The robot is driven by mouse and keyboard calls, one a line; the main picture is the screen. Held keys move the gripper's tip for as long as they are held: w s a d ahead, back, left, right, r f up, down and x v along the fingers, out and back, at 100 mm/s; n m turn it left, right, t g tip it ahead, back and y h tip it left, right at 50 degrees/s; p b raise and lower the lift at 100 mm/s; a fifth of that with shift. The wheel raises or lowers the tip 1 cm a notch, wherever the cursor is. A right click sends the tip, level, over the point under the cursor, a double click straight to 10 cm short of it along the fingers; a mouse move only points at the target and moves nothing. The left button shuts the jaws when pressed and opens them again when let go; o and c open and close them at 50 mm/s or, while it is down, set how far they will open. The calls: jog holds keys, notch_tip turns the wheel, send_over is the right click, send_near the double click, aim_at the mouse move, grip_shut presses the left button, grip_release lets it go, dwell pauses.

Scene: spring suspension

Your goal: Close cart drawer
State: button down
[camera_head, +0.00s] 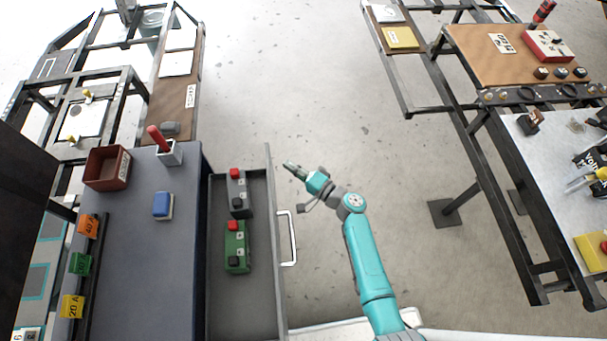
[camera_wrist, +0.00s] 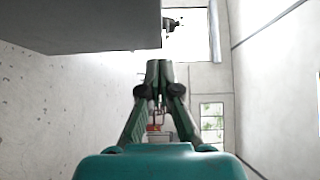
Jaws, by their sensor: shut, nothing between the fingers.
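The cart drawer (camera_head: 245,290) is pulled out to the right of the grey cart (camera_head: 145,250) in the head view. It holds a grey block (camera_head: 238,195) and a green block (camera_head: 237,247), each with red and black parts. Its white handle (camera_head: 290,238) is on the drawer's right front. My gripper (camera_head: 289,166) is just right of the drawer front's far end, above the handle in the picture. Contact with the drawer cannot be told. In the wrist view my gripper (camera_wrist: 159,68) has its fingertips together and empty. A dark grey panel (camera_wrist: 90,25), possibly the drawer, is at the upper left.
A red bin (camera_head: 107,167), a blue box (camera_head: 163,205) and a holder with a red-handled item (camera_head: 168,152) stand on the cart top. A workbench (camera_head: 535,140) is at the right.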

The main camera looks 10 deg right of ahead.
jog(key=shift+a, duration=1.9)
jog(key=shift+a, duration=0.1)
